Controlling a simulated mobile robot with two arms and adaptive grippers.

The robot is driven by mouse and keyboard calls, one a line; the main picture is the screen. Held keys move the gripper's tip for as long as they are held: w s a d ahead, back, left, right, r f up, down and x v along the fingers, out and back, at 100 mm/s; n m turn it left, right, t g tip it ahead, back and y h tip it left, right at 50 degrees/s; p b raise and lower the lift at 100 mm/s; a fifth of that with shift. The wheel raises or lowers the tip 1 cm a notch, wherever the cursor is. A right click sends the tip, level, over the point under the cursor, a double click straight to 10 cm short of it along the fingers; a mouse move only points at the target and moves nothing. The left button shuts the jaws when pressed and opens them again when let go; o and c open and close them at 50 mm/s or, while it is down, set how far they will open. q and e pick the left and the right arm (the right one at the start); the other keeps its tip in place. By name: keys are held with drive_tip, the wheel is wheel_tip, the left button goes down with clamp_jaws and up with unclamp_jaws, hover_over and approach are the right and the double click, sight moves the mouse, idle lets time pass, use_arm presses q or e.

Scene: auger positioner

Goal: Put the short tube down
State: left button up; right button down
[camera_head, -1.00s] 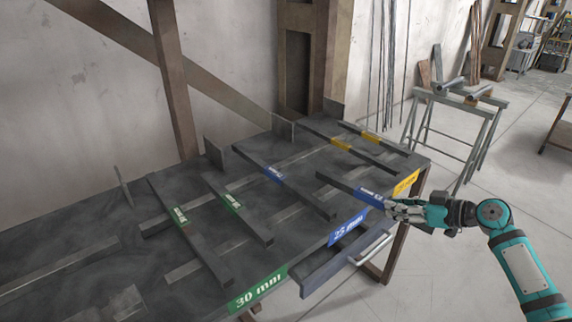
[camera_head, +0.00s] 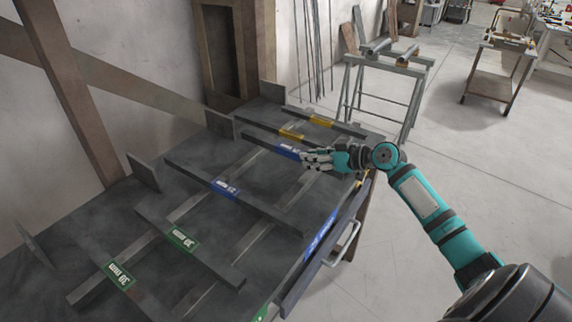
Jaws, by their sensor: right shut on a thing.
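My right gripper (camera_head: 314,157) is shut on the near end of a short dark tube (camera_head: 262,138) with a blue label. The tube points away over the rack table (camera_head: 150,195), between a longer blue-labelled tube (camera_head: 260,207) and the yellow-labelled tubes. Whether it touches the bars under it, I cannot tell. The gripper fingers hide its near end. My left gripper is not in view.
Green-labelled tubes (camera_head: 180,238) lie at the front left. A handle (camera_head: 345,243) sticks out at the table's front edge.

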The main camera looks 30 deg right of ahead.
drive_tip(key=a, duration=0.2)
drive_tip(key=w+a+p, duration=0.1)
drive_tip(key=a, duration=0.1)
drive_tip(key=a+p, duration=0.1)
drive_tip(key=a, duration=0.1)
drive_tip(key=shift+w+f, duration=0.1)
drive_tip(key=shift+w, duration=0.3)
drive_tip(key=shift+a+f, duration=0.1)
drive_tip(key=shift+f, duration=0.1)
wheel_tip(320, 180, down, 2)
drive_tip(key=shift+f+p, duration=0.2)
drive_tip(key=shift+p, duration=0.35)
drive_tip(key=shift+f, duration=0.5)
drive_tip(key=c, duration=1.1)
unclamp_jaws()
drive_tip(key=shift+c, duration=0.2)
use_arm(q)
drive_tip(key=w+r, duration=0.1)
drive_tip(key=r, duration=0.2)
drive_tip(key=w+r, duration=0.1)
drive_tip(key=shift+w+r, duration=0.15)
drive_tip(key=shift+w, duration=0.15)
use_arm(e)
drive_tip(key=shift+o, duration=0.3)
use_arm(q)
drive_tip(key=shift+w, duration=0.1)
